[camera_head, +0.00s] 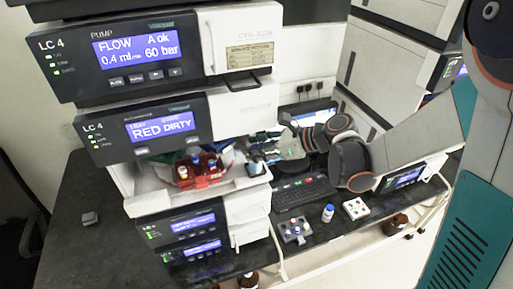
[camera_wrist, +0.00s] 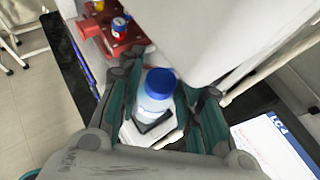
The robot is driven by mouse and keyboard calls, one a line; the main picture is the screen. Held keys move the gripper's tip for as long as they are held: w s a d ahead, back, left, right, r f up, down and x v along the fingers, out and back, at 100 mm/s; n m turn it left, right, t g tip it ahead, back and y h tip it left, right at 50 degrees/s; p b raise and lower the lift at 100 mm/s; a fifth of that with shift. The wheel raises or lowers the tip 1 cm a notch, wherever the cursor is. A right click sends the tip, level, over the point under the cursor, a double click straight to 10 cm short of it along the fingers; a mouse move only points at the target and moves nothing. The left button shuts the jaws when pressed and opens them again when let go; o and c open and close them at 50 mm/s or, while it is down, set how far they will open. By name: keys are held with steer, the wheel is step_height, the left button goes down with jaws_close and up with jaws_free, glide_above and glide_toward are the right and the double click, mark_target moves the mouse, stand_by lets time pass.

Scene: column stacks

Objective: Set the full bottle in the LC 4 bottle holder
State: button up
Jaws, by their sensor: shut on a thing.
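My gripper (camera_wrist: 157,98) is shut on a bottle with a blue cap (camera_wrist: 161,82) and a pale, clear body. In the head view my gripper (camera_head: 262,158) is at the right side of the LC 4 stack, beside the open tray bay; the held bottle is hard to make out there. The red bottle holder (camera_head: 205,180) sits in that bay, below the LC 4 module (camera_head: 145,128) whose screen reads "RED DIRTY". In the wrist view the holder (camera_wrist: 125,48) is up and left of the held bottle, apart from it, with a blue-capped bottle (camera_wrist: 119,25) on it.
The white tray front (camera_head: 205,202) juts out below the holder. A small blue-capped bottle (camera_head: 328,213), a vial rack (camera_head: 294,231) and a white box (camera_head: 355,209) stand on the dark bench near a keyboard (camera_head: 303,191). A white panel (camera_wrist: 205,35) stands close beside my gripper.

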stand_by(0.3)
steer(key=o, duration=1)
steer(key=shift+c, duration=0.2)
